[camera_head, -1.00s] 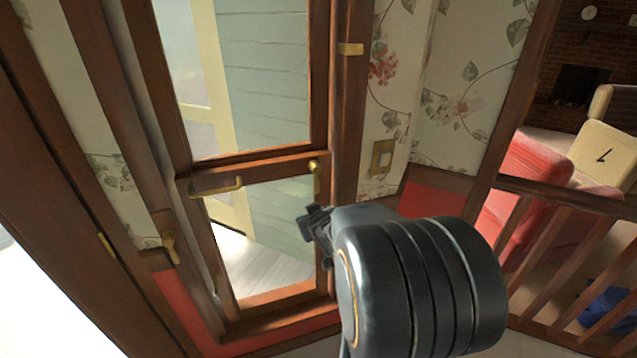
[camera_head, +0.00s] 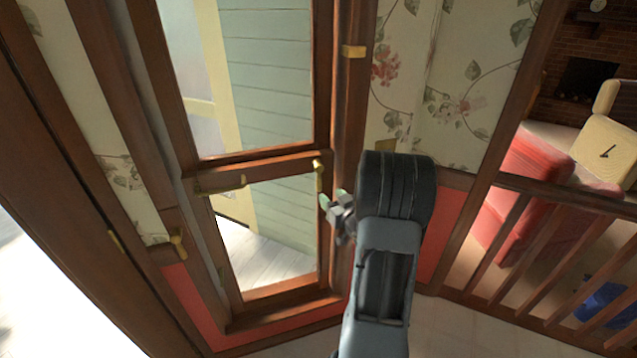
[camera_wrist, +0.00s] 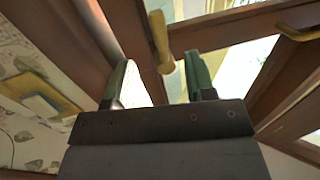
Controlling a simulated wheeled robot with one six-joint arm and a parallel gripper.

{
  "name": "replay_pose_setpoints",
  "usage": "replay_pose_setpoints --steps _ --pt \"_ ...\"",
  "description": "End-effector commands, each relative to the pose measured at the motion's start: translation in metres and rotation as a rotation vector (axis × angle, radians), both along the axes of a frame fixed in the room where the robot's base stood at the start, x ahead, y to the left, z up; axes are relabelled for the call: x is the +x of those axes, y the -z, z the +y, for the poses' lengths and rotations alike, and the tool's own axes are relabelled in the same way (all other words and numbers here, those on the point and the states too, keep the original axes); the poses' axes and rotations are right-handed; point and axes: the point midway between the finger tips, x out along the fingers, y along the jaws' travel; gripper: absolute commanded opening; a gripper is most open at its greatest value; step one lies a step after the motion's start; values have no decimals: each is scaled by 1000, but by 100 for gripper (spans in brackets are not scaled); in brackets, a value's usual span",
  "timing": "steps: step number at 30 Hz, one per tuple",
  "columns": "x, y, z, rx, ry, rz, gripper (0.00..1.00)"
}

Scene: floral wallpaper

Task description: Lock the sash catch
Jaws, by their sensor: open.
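A wood-framed glazed window or door has a brass catch (camera_head: 318,177) at the right end of its middle rail. The catch hangs vertically. A brass handle (camera_head: 221,186) lies along the rail's left part. My gripper (camera_head: 336,204) is just below and right of the catch, beside the right stile. In the wrist view the catch (camera_wrist: 160,40) shows between and beyond my gripper's open, green-padded fingers (camera_wrist: 163,72), with nothing held. Contact cannot be told. The handle (camera_wrist: 298,33) shows at upper right there.
A brass wall plate (camera_wrist: 42,100) is left of my fingers in the wrist view. A brass hinge-like piece (camera_head: 354,51) is higher on the frame. A wooden railing (camera_head: 560,240) and red armchair (camera_head: 520,180) stand at right.

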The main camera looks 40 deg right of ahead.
Motion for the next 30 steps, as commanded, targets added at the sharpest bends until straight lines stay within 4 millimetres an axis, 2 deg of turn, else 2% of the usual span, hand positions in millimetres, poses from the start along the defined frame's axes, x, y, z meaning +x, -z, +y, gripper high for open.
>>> replay_pose_setpoints --steps 1,6,12,18,28,30 --pt "11 -2 -1 0 -3 0 50" --pt "41 -2 -4 0 -2 0 50" --pt "65 -1 -6 -1 0 0 50" --pt "77 -1 -7 0 1 1 50" --pt "79 0 -8 -1 1 1 50" --pt "79 0 -8 -1 1 1 44"
